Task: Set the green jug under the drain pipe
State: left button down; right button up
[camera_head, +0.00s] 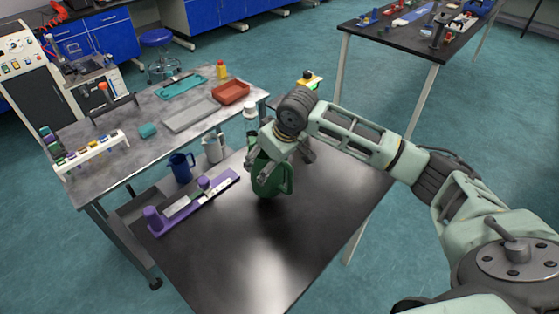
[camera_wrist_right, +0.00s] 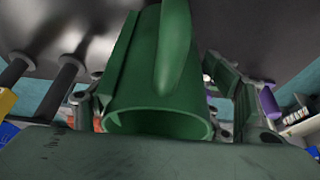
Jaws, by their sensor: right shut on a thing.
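The green jug (camera_head: 272,182) is in my right gripper (camera_head: 264,166), over the dark near table in the head view. I cannot tell whether its base touches the table top. In the right wrist view the jug (camera_wrist_right: 150,85) fills the middle, with its round opening toward the camera and its handle along the upper side. The fingers of my right gripper (camera_wrist_right: 163,92) stand on both sides of it. I cannot make out a drain pipe for certain in either view. My left gripper is not in view.
The dark table (camera_head: 250,255) is clear in front. A purple-ended rack (camera_head: 190,201) lies left of the jug. A blue mug (camera_head: 182,168) and a grey metal jug (camera_head: 214,148) stand behind it. A grey bench (camera_head: 95,180) holds trays and a white vial rack (camera_head: 91,153).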

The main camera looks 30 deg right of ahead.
jog(key=shift+s+p+x, duration=0.1)
jog(key=shift+p+x, duration=0.15)
jog(key=shift+x, duration=0.75)
jog(key=shift+s+p+x, duration=0.15)
jog(key=shift+p+x, duration=0.1)
jog(key=shift+x, duration=0.8)
jog(key=shift+d+f, duration=0.1)
jog(key=shift+f, duration=0.05)
jog(key=o, duration=1.7)
jog(key=shift+s+f, duration=0.2)
jog(key=shift+f, duration=0.05)
jog(key=o, duration=0.4)
jog(key=shift+r, duration=0.1)
